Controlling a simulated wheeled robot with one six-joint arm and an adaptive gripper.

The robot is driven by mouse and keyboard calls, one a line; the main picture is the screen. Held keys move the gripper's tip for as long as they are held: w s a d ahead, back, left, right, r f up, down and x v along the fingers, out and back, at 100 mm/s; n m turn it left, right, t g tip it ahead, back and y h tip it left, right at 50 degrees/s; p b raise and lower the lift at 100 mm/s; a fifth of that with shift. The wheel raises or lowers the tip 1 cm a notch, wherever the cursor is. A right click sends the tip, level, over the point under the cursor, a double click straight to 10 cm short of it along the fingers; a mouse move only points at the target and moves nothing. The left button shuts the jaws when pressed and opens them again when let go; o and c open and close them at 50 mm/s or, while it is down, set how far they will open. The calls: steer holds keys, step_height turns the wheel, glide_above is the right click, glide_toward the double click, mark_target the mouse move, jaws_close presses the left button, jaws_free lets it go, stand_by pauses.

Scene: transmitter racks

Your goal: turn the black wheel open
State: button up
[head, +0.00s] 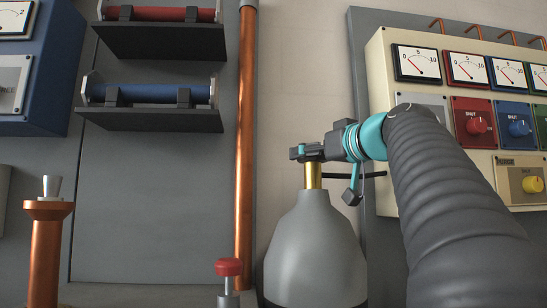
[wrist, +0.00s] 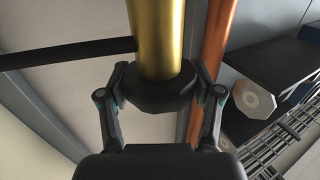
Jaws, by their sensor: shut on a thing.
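The black wheel (head: 311,147) sits on top of the brass neck (head: 313,175) of a grey gas cylinder (head: 315,248) in the head view. In the wrist view the black wheel (wrist: 160,95) is a dark, many-sided knob at the end of the brass neck (wrist: 157,35). My gripper (head: 309,154) reaches it from the right in the head view. In the wrist view my gripper (wrist: 160,84) has one finger on each side of the wheel and is shut on it. The fingers partly hide the wheel in the head view.
A black rod (head: 371,175) sticks out from the brass neck. A copper pipe (head: 246,150) runs upright left of the cylinder. A cream panel (head: 381,100) with gauges and coloured knobs stands at right. Shelves with a red tube (head: 160,14) and a blue tube (head: 150,94) are upper left.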

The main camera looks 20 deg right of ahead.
steer(key=shift+y, duration=0.3)
steer(key=o, duration=1.2)
steer(key=shift+c, duration=0.2)
steer(key=v, duration=1.2)
